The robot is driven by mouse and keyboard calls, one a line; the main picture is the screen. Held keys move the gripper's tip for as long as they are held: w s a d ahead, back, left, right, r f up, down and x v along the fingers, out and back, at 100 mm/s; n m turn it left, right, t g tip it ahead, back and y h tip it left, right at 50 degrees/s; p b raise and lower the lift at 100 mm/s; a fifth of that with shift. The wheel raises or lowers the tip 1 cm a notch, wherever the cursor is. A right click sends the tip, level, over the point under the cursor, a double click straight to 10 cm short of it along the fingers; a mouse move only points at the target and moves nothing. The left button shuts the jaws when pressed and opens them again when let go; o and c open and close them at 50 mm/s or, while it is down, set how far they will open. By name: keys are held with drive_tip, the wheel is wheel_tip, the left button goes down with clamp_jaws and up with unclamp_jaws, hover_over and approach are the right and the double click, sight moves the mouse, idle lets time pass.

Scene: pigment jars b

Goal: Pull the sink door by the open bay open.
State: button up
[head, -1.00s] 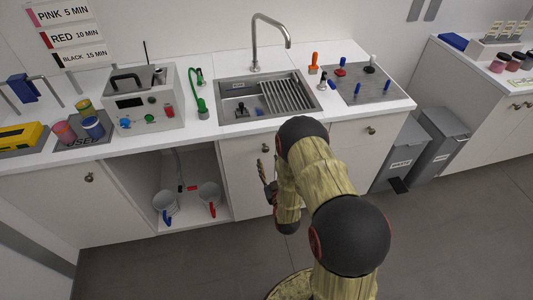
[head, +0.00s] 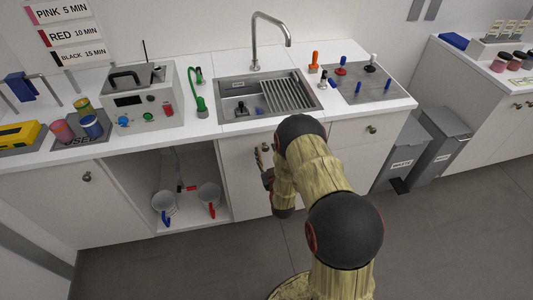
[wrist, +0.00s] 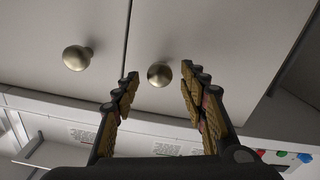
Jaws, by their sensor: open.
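The sink door (head: 238,172) is a pale grey panel under the sink, just right of the open bay (head: 172,190). It looks closed. Its round metal knob (head: 266,148) is near its top right corner. In the wrist view the knob (wrist: 160,74) appears between my fingertips, and the same door (wrist: 215,45) fills the upper right. My gripper (wrist: 160,78) is open and empty, one finger on each side of the knob in the picture; contact is not visible. In the head view my gripper (head: 264,163) is just below the knob, partly hidden by my arm.
A neighbouring door with its own knob (wrist: 77,58) lies across a narrow gap in the wrist view. Grey bins (head: 402,158) stand at the right. The floor in front is clear.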

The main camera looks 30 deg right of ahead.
drive_tip(key=shift+c, duration=0.8)
clamp_jaws()
